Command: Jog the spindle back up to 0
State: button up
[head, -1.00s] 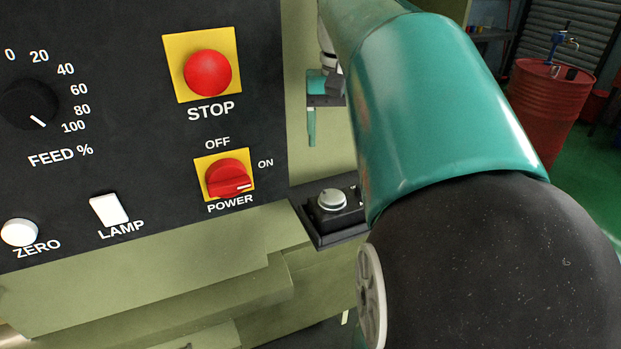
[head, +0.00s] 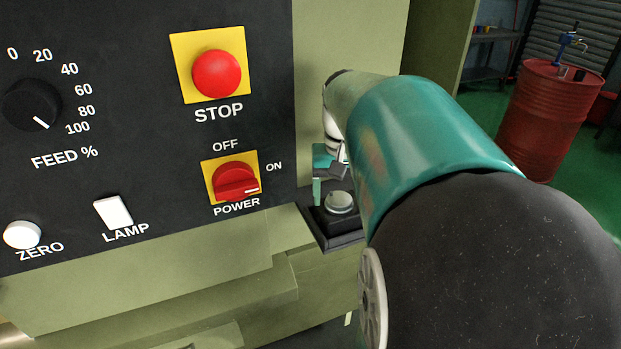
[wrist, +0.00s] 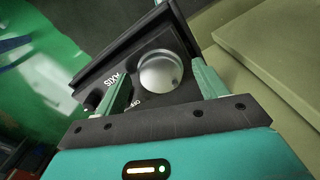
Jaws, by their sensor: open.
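A round silver knob (head: 340,203) sits on a small black box (head: 336,226) at the right edge of the control panel. In the wrist view the silver knob (wrist: 161,71) lies beyond and between my fingers, on the black face (wrist: 150,98) with partly hidden white lettering that includes "AXIS". My gripper (wrist: 158,84) is open, one finger to each side of the knob in the picture, with nothing held. In the head view my gripper (head: 318,190) is partly hidden by my arm, just above the box. The spindle and any position readout are not visible.
The dark panel holds a red STOP button (head: 217,75), a red POWER knob (head: 236,181), a white LAMP switch (head: 113,212), a white ZERO button (head: 22,235) and a FEED dial (head: 30,104). A red drum (head: 545,120) stands behind at right.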

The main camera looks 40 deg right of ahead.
jog(key=shift+f, duration=0.15)
jog(key=c, duration=1)
jog(key=shift+m, duration=0.4)
jog(key=m, duration=0.3)
jog(key=shift+m, duration=1.6)
jog(key=o, duration=1)
